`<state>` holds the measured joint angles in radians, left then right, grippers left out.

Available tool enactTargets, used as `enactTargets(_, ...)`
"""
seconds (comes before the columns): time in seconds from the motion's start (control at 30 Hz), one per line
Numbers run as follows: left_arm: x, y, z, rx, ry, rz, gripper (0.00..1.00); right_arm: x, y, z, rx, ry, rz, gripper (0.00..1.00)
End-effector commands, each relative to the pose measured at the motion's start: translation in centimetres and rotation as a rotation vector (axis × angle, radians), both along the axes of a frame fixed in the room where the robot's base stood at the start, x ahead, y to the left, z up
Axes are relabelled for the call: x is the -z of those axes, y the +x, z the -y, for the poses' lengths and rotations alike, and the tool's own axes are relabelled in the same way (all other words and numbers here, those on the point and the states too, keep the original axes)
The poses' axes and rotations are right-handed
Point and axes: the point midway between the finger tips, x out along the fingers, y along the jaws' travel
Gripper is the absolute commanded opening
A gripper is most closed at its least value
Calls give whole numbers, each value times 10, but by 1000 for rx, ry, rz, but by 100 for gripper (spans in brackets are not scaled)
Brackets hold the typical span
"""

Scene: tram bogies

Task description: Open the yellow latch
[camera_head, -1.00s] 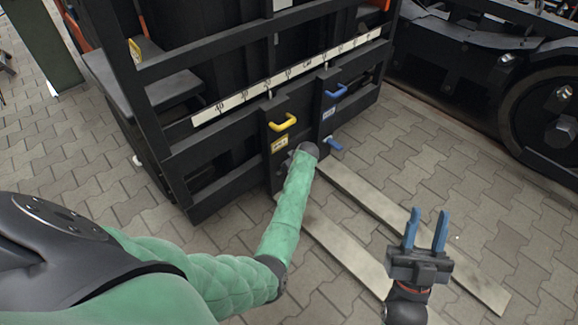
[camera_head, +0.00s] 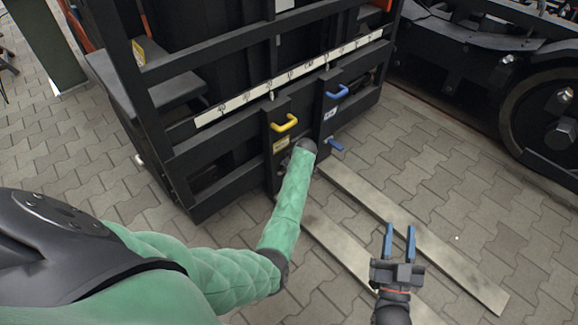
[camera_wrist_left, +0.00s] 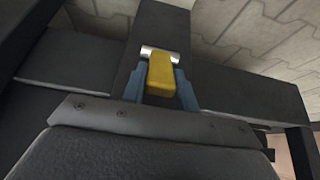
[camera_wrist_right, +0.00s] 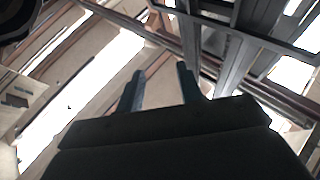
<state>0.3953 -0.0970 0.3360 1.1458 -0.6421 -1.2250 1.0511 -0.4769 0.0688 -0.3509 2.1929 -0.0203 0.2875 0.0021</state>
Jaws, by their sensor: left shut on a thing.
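The yellow latch (camera_wrist_left: 161,75) is a short yellow lever on a silver pin, mounted on a dark bar, in the left wrist view. My left gripper (camera_wrist_left: 159,90) is shut on it, one blue finger on each side. In the head view my green left arm and wrist hide the latch and the left fingers, beneath the yellow handle (camera_head: 285,123) on the black frame (camera_head: 232,143). My right gripper (camera_head: 400,231) is open and empty above the floor at the lower right; its spread fingers (camera_wrist_right: 160,78) also show in the right wrist view.
A blue handle (camera_head: 337,91) and a blue latch (camera_head: 336,144) sit just right of the yellow handle. Two flat forks (camera_head: 425,240) reach out low over the paving. A dark bogie wheel (camera_head: 552,125) stands at the right. Paving (camera_head: 460,185) between is clear.

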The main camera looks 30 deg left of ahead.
Motion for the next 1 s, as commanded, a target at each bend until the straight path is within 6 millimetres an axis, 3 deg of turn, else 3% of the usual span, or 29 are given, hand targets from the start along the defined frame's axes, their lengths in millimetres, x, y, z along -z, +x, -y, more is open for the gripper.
enactTargets(0.07, 0, -1, -2, -2, 1, -1, 0, 0, 0, 0, 0, 0, 1, 36)
enactTargets(0.1, 1, -1, -2, -2, 2, -1, 31, 0, 0, 0, 0, 0, 1, 36)
enactTargets(0.2, 0, -1, -2, -2, 2, -1, 50, 0, 0, 1, 1, 0, 2, 36)
enactTargets(0.7, -8, -1, 4, 0, 1, 1, 51, 6, 2, -1, -2, -6, -31, 36)
enactTargets(0.73, -9, -1, 5, 0, 1, 1, 51, 10, 3, -1, -4, -10, -43, 36)
enactTargets(0.8, -14, -2, 7, 0, 1, 1, 51, 37, 3, -4, -9, -28, -113, 36)
enactTargets(1.0, -31, -6, 14, 0, 2, 1, 51, 75, 3, -6, -17, -57, -233, 36)
